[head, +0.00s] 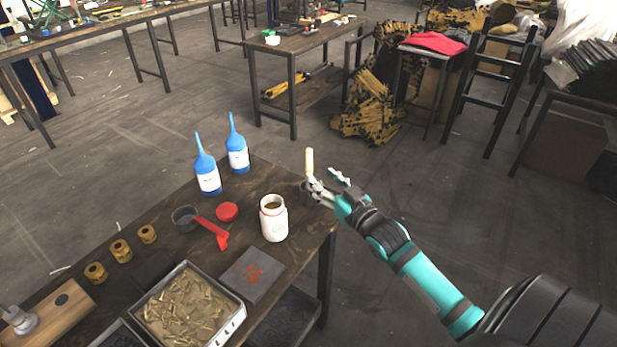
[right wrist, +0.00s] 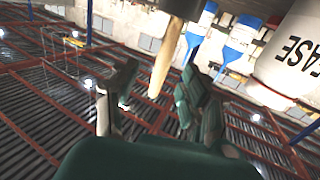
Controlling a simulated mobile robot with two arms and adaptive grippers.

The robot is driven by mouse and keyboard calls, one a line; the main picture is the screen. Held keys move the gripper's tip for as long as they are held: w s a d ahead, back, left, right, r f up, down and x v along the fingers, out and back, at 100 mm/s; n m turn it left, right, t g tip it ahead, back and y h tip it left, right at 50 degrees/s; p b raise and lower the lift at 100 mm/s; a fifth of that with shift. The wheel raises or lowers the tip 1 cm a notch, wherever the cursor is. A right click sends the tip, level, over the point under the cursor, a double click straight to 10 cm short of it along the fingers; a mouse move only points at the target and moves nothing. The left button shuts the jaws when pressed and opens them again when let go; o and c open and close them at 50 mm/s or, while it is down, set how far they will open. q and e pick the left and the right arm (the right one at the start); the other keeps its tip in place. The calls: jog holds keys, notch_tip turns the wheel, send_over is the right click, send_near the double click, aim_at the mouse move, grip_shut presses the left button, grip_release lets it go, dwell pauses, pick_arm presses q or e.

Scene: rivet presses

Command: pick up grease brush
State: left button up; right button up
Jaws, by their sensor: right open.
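The grease brush (head: 309,163) shows as a pale wooden handle standing upright from a small dark cup (head: 305,194) near the table's right corner. Its bristle end is hidden. My right gripper (head: 327,188) is open, right beside the handle. In the right wrist view the brush handle (right wrist: 164,62) reaches in between the open fingers of the right gripper (right wrist: 155,97). I cannot tell whether a finger touches it. The dark cup (right wrist: 184,7) shows at the top edge of that view. My left gripper is not in view.
A white grease jar (head: 273,219) stands close left of the cup; it also shows in the wrist view (right wrist: 290,62). Two blue bottles (head: 207,172), a red lid (head: 227,211), a metal tray of rivets (head: 240,312) and yellow rings share the table. Open floor lies to the right.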

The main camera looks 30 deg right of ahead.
aim_at(311, 170)
jog(key=shift+w+a+p, duration=0.2)
jog(key=shift+w+p, duration=0.2)
jog(key=shift+w, duration=2.7)
jog(key=shift+s+r, duration=0.1)
jog(key=shift+c, duration=0.4)
grip_shut()
